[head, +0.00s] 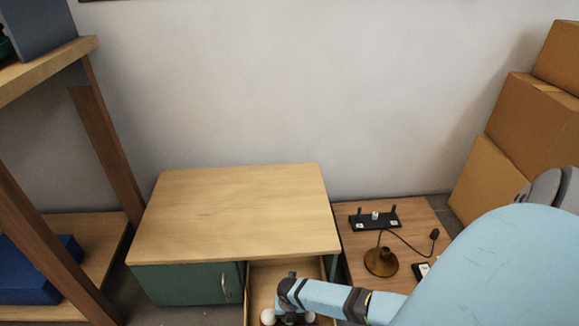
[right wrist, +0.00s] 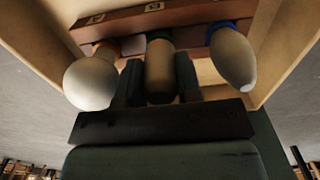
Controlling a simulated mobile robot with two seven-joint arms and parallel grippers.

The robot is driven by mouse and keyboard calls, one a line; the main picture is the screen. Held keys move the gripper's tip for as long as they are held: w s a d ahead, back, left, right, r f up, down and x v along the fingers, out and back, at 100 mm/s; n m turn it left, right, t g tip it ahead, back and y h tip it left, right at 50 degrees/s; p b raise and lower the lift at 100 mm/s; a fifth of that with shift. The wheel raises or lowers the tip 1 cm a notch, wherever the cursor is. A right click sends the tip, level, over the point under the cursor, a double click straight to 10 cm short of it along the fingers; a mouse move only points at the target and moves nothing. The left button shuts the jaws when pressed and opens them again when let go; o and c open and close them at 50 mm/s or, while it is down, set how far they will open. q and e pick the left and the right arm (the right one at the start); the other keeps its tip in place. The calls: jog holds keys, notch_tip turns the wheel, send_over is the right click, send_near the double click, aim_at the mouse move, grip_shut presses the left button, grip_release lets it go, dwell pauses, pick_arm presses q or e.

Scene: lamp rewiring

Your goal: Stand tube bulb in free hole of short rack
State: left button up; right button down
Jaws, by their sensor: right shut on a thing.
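The tube bulb (right wrist: 159,75), pale with a green collar, is between the two dark fingers of my right gripper (right wrist: 160,84) in the right wrist view. The gripper is shut on it. Its collar end is at a reddish-brown wooden rack (right wrist: 135,22) with small labels; I cannot tell whether it is still seated there. In the head view my right gripper (head: 289,318) reaches down into the open drawer (head: 262,285), and the tube bulb is hidden. I cannot tell whether this rack is the short one, and no free hole shows. My left gripper is out of view.
A round bulb (right wrist: 91,82) with an orange collar and a pointed bulb (right wrist: 233,57) with a blue collar flank the fingers closely. Drawer walls are near. The desk top (head: 235,210) is clear. A low table holds a brass lamp base (head: 381,262) and black stand (head: 374,219).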

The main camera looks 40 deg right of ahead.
jog(key=shift+f, duration=0.15)
jog(key=c, duration=0.7)
grip_release()
